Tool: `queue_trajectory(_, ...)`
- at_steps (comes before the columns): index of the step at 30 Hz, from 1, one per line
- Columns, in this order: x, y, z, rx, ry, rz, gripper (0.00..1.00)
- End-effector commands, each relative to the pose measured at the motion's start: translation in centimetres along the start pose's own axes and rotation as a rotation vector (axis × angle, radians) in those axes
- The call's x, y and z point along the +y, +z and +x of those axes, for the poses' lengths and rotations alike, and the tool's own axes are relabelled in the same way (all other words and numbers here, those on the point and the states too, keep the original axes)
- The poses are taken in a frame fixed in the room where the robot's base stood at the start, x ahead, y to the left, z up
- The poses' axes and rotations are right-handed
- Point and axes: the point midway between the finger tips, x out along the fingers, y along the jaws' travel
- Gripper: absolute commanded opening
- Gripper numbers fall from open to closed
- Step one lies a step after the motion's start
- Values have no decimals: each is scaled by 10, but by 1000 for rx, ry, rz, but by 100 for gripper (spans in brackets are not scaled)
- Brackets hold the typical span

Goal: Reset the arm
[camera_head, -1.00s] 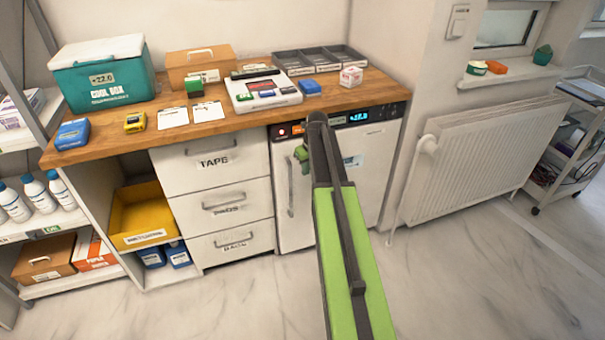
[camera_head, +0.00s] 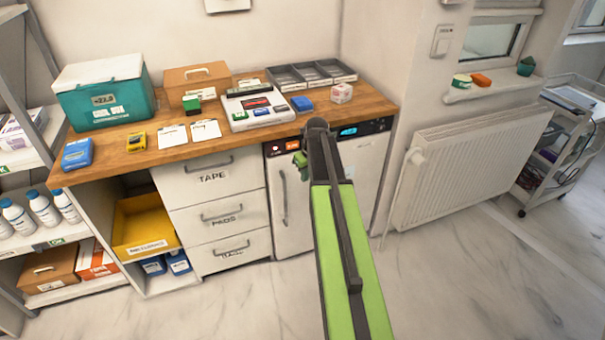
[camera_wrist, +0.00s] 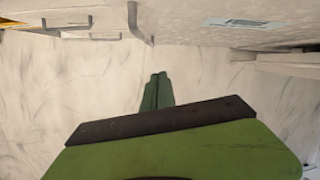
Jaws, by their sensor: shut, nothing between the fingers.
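My arm (camera_head: 345,250) is green and dark grey and stretches forward from the bottom of the head view. My gripper (camera_head: 301,166) is small and green at the arm's far end, in front of the white fridge (camera_head: 291,205). Part of it is hidden behind the arm. In the wrist view my gripper (camera_wrist: 157,90) shows its two green fingers together, with nothing between them and pale marbled floor behind.
A wooden counter (camera_head: 232,147) holds a teal cool box (camera_head: 105,110), a brown case, trays and small boxes. Drawers (camera_head: 212,178) and a yellow bin (camera_head: 145,235) are below. A radiator (camera_head: 475,155) and trolley (camera_head: 555,140) stand right. The front floor is clear.

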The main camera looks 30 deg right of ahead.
Motion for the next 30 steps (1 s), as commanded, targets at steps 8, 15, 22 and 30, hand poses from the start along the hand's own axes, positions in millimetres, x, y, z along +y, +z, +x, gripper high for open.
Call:
queue_trajectory(8, 1, 0, -13, 0, 0, -1, 0)
queue_trajectory(15, 15, 9, -17, 0, 6, -22, 0)
queue_trajectory(22, 129, 44, -42, 4, 41, -179, 0)
queue_trajectory(30, 270, 16, -80, 49, 84, -790, 0)
